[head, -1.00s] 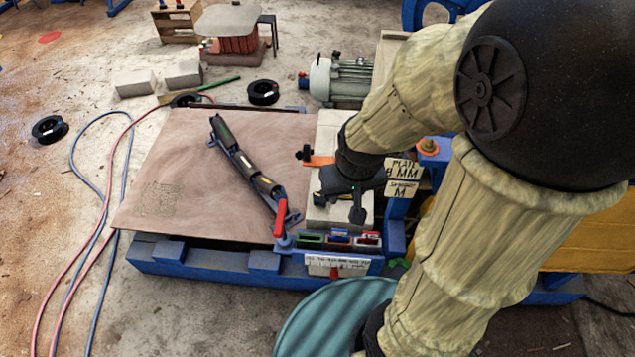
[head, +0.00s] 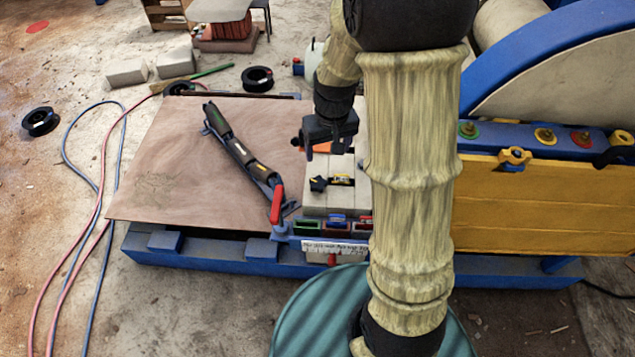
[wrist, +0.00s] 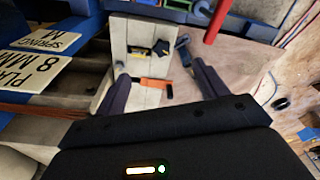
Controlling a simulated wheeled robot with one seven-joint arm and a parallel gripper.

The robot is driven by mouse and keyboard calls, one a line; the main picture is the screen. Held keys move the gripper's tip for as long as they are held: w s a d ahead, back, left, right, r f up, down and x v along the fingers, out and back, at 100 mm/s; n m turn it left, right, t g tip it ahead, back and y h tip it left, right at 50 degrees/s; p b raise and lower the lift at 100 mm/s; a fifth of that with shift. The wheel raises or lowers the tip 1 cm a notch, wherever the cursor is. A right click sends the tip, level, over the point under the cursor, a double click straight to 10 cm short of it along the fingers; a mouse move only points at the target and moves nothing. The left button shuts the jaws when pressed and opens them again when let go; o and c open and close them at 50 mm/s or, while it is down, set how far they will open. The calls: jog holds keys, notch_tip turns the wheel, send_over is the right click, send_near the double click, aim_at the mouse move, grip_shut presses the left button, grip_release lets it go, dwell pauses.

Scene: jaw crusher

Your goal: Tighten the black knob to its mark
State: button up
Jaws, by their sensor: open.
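A black knob (head: 614,152) sits at the far right end of the blue bar above the yellow panel, at the right edge of the head view. Its mark is too small to make out. My gripper (head: 328,132) is over the pale blocks, far to the left of the knob. In the wrist view my gripper (wrist: 160,72) has its two fingers spread wide with nothing held. An orange-handled item (wrist: 153,82) shows beyond and between the fingers. The black knob is not visible in the wrist view.
A yellow knob (head: 514,158) and coloured discs line the blue bar (head: 500,133). The yellow panel (head: 540,205) stands below it. Pale blocks (head: 315,205) carry a small yellow-and-black item (head: 331,182). A brown board (head: 175,150) holds a black roller frame (head: 238,150). My arm hides the middle.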

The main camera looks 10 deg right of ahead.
jog(key=n+g+b, duration=0.1)
jog(key=b, duration=0.1)
send_over(318, 183)
notch_tip(318, 183, down, 8)
jog(key=shift+w+f, duration=0.1)
jog(key=shift+f, duration=0.05)
jog(key=shift+f, duration=0.1)
notch_tip(318, 183, down, 17)
jog(key=shift+f+p, duration=0.1)
jog(key=shift+p, duration=0.75)
jog(key=shift+c, duration=0.4)
jog(key=c, duration=0.9)
